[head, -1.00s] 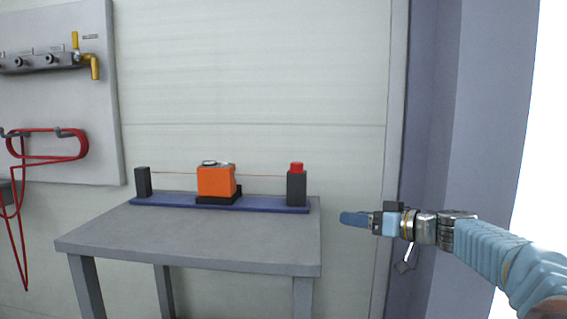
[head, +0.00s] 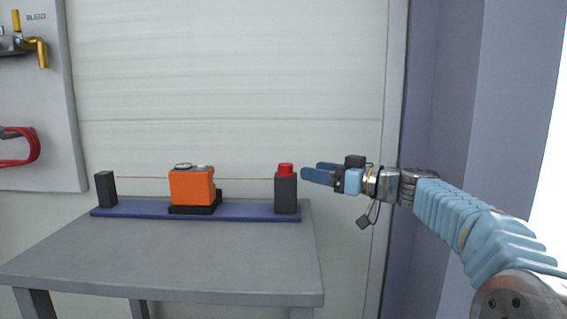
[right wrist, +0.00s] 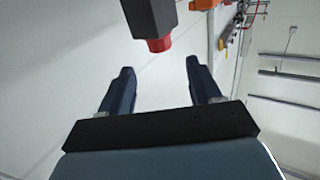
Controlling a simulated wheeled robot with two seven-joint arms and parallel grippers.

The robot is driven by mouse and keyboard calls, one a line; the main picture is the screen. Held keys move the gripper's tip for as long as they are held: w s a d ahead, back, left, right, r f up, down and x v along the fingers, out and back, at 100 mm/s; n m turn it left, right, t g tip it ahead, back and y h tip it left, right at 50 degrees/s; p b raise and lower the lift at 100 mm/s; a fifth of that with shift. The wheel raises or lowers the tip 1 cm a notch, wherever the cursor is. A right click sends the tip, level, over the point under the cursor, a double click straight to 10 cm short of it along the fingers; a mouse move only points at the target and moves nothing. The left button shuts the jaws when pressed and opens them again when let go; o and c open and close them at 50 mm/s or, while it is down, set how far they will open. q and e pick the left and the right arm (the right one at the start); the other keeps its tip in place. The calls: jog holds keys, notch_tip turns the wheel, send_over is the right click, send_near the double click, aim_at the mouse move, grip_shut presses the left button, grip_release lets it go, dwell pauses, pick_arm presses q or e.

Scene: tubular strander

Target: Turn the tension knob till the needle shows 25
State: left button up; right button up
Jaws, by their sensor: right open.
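The tension knob (head: 286,169) is red and sits on top of the dark right post (head: 286,193) of a blue rail (head: 240,211) on the grey table. The orange gauge box (head: 192,187) stands on a black base mid-rail; its dial (head: 184,166) is on top, seen edge-on, so the needle cannot be read. A thin wire runs from the left post through the box to the right post. My right gripper (head: 312,170) is open and empty, just right of the knob. In the right wrist view the knob (right wrist: 159,44) shows beyond the open fingers (right wrist: 161,84). My left gripper is not in view.
The grey table (head: 170,265) has a bare front area. The left post (head: 105,189) is dark. A grey wall panel (head: 50,120) with a yellow-handled valve (head: 42,50) and a red hose (head: 18,147) is at the left. A pale wall stands close behind the table.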

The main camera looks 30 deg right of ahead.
aim_at(285, 164)
jog(key=p+x, duration=0.3)
jog(key=x, duration=0.5)
jog(key=shift+w, duration=0.2)
jog(key=shift+w+a, duration=0.3)
jog(key=shift+w, duration=0.25)
jog(key=c, duration=0.9)
jog(key=m+h+b, duration=0.1)
jog(key=h+b, duration=0.1)
jog(key=b, duration=0.1)
jog(key=m+t+h+b, duration=0.1)
jog(key=m+h+b, duration=0.1)
jog(key=b, duration=0.1)
jog(key=shift+a+f+b, duration=0.2)
jog(key=shift+f+b, duration=0.1)
jog(key=shift+f, duration=0.1)
jog(key=shift+c, duration=0.2)
jog(key=shift+d+r+m+t+h, duration=0.15)
jog(key=shift+m+h, duration=0.2)
jog(key=shift+h, duration=0.4)
jog(key=shift+d+r+m+t+h, duration=0.15)
jog(key=shift+m+h, duration=0.2)
jog(key=shift+h, duration=0.4)
